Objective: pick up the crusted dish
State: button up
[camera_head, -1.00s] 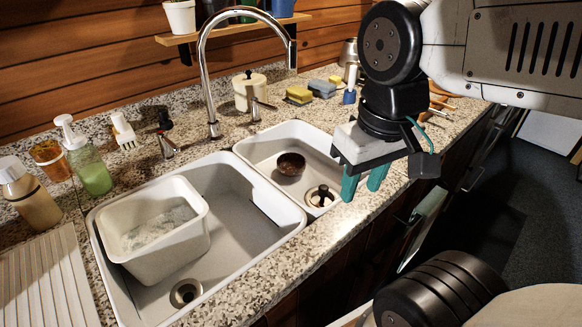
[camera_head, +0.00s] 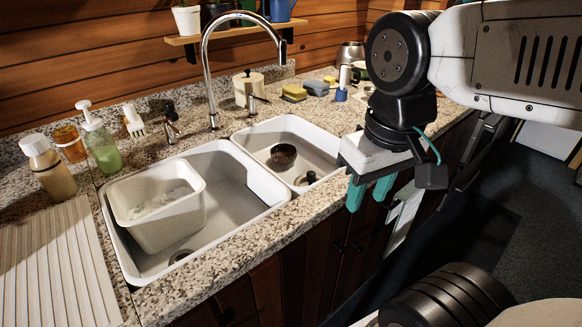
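The crusted dish looks to be the small dark brown bowl (camera_head: 283,155) in the right sink basin (camera_head: 318,157), near its back left; its crust is too small to make out. My gripper (camera_head: 369,193) points down with two teal fingers, to the right of the bowl and in front of the sink's front right edge. The fingers stand apart with a gap between them, and nothing shows in the gap.
The left basin (camera_head: 232,200) holds a white tub (camera_head: 130,213) with cloudy content. A tall chrome faucet (camera_head: 206,75) arches behind the basins. Bottles, including a green soap bottle (camera_head: 103,150), stand at left. Sponges (camera_head: 294,93) lie behind. A ribbed drainboard (camera_head: 55,265) is at front left.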

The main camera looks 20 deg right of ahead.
aim_at(281, 154)
jog(key=k, duration=0.6)
jog(key=u, duration=0.25)
jog(key=i, duration=0.55)
jog(key=z, duration=1.45)
jog(key=i, duration=0.5)
jog(key=u, duration=0.05)
